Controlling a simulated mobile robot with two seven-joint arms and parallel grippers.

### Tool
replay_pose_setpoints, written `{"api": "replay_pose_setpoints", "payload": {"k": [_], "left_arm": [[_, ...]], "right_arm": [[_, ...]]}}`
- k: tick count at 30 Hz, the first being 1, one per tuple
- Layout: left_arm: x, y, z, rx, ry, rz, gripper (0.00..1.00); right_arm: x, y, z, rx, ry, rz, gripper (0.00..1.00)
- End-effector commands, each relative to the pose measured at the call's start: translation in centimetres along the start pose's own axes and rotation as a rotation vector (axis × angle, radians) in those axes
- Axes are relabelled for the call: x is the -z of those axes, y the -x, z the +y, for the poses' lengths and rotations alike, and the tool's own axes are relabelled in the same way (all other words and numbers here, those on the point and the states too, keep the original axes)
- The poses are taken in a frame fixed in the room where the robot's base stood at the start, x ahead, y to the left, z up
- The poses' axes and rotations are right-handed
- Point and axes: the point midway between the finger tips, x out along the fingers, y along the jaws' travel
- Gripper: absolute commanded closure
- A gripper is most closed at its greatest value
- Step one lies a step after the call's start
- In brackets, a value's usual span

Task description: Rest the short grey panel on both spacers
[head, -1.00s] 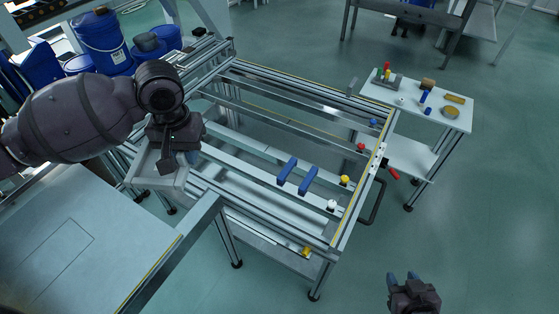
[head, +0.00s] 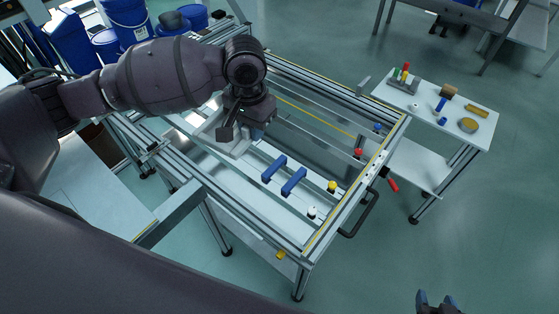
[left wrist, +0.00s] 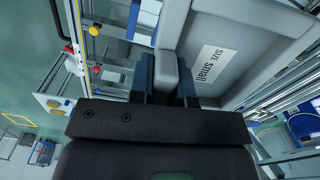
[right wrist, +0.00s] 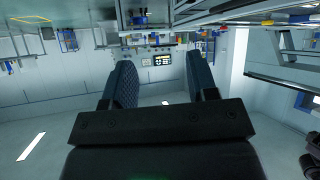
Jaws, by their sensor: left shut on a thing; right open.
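The short grey panel (head: 235,146) hangs in my left gripper (head: 259,124) over the left part of the fixture frame. In the left wrist view the panel (left wrist: 232,45) shows a "SIZE small" label, and the left fingers (left wrist: 166,78) are shut on its raised grey edge. Two blue spacers (head: 273,169) (head: 294,182) lie side by side on a light rail, to the right of the panel and apart from it. My right gripper (head: 436,302) is at the bottom right of the head view, away from the fixture; its fingers (right wrist: 160,78) are open and empty.
The aluminium fixture frame (head: 352,190) has yellow (head: 332,186), white (head: 312,212), red (head: 358,152) and blue (head: 377,128) knobs near its right side. A black handle (head: 364,217) sticks out there. A side table (head: 435,118) with small parts stands right. Blue buckets (head: 128,20) stand at the back left.

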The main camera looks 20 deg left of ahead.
Motion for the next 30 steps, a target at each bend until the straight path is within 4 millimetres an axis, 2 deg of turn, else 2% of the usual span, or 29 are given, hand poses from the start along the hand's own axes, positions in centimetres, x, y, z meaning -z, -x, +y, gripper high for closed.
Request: {"api": "replay_pose_setpoints", "payload": {"k": [1,9,24,30], "left_arm": [[0.3,-1.2,0.1,-0.002,-0.071,-0.004,1.0],[1.8,-5.6,0.4,-0.005,-0.517,-0.002,1.0],[4.0,-14.1,0.9,-0.008,-1.343,-0.008,1.0],[4.5,-16.6,1.1,-0.011,-1.591,-0.011,1.0]], "right_arm": [[-0.8,-0.2,-0.1,0.001,0.001,-0.009,0.47],[-2.5,-0.9,-0.3,0.004,0.003,-0.031,0.47],[-4.1,-2.5,-1.0,0.015,0.002,-0.04,0.47],[-4.4,-3.1,-1.2,0.019,0.004,-0.045,0.47]]}}
